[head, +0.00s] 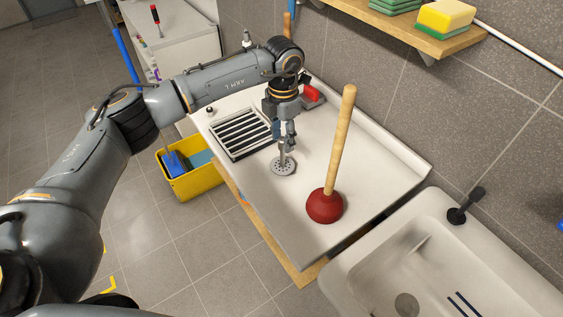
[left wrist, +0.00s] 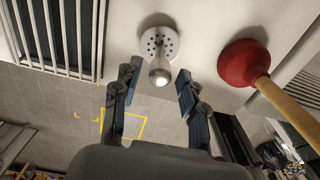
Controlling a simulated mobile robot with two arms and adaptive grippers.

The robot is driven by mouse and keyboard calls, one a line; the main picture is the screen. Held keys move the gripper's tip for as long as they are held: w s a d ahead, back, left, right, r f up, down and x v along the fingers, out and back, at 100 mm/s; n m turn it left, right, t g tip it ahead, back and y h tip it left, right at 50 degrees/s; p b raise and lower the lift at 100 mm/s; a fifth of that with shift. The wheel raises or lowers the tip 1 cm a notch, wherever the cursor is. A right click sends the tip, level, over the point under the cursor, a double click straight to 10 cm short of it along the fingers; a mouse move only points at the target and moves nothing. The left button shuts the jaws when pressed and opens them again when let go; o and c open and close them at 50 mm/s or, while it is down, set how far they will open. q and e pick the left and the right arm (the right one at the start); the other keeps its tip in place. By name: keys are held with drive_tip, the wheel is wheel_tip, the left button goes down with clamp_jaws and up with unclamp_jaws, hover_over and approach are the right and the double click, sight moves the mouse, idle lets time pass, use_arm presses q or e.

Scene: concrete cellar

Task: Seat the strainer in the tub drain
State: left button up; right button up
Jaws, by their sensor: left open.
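The strainer (head: 284,167) is a round metal disc with holes and an upright stem; it rests on the white worktop (head: 265,185). In the left wrist view the strainer (left wrist: 170,43) has its rounded knob pointing at the camera, between my finger tips. My left gripper (head: 288,142) is above the disc, open, with its fingers (left wrist: 159,70) on either side of the knob; contact is not visible. The white tub (head: 475,250) is at the lower right, its round grey drain (head: 406,304) near the bottom edge. My right gripper is out of view.
A red plunger (head: 325,205) with a tall wooden handle stands right of the strainer, between it and the tub; it also shows in the left wrist view (left wrist: 242,64). A slatted grate (head: 240,134) lies to the left. A dark tap (head: 467,205) rises at the tub's back rim.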

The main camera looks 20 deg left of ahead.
use_arm(q)
clamp_jaws()
drive_tip(key=shift+r+p, duration=0.35)
drive_tip(key=shift+r, duration=1.15)
drive_tip(key=shift+r+p, duration=0.15)
drive_tip(key=shift+p, duration=0.15)
drive_tip(key=shift+r+p, duration=0.55)
drive_tip(key=shift+r, duration=0.8)
